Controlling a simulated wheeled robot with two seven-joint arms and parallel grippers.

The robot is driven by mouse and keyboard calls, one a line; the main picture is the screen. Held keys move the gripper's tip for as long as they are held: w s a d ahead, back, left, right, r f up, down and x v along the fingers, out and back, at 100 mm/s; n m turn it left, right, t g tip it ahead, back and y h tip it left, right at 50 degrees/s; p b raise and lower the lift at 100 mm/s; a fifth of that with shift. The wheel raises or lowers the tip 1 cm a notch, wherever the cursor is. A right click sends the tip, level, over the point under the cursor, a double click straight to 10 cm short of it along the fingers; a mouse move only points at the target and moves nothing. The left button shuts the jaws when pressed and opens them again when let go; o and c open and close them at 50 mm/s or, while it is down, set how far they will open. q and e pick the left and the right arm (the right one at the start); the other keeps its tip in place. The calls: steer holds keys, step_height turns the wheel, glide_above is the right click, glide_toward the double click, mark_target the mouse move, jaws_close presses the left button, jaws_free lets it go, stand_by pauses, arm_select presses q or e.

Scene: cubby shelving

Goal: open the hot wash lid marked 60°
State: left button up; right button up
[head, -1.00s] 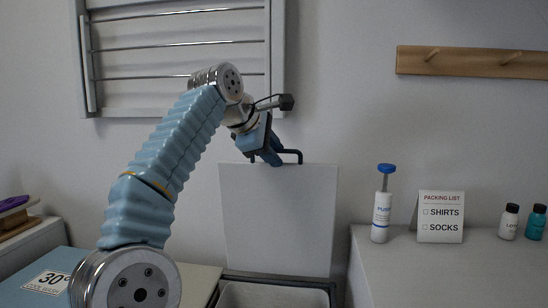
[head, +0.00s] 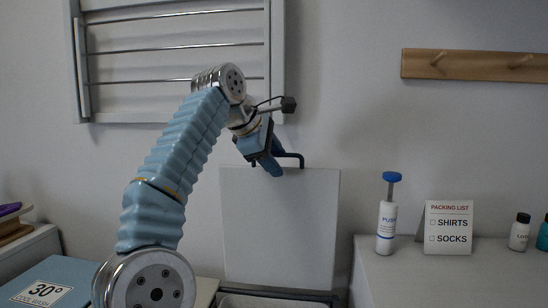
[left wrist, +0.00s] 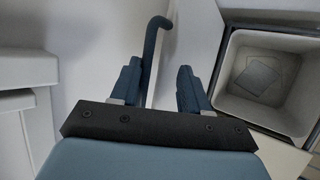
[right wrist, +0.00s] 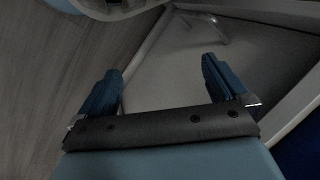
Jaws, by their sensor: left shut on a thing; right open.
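A pale lid panel (head: 280,230) stands upright against the wall in the head view, with a dark bar handle (head: 300,159) on its top edge. No 60° mark shows on the side I see. My left gripper (head: 272,165) is shut on the handle at the lid's top. In the left wrist view the dark handle (left wrist: 152,48) rises beside the left finger of my left gripper (left wrist: 158,85). My right gripper (right wrist: 160,85) is open and empty in the right wrist view.
A blue lid (head: 65,280) marked 30° cool wash lies closed at lower left. On the right counter (head: 460,280) stand a pump bottle (head: 387,225), a packing list card (head: 448,228) and small bottles (head: 520,232). A drying rack (head: 180,60) hangs behind my left arm.

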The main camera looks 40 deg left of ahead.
arm_select(q)
steer(key=shift+f, duration=0.15)
steer(key=s+r+b, duration=0.3)
steer(key=s+r, duration=0.1)
steer(key=s, duration=1.1)
steer(key=shift+s+a, duration=0.2)
steer(key=shift+s, duration=0.05)
steer(key=shift+f, duration=0.1)
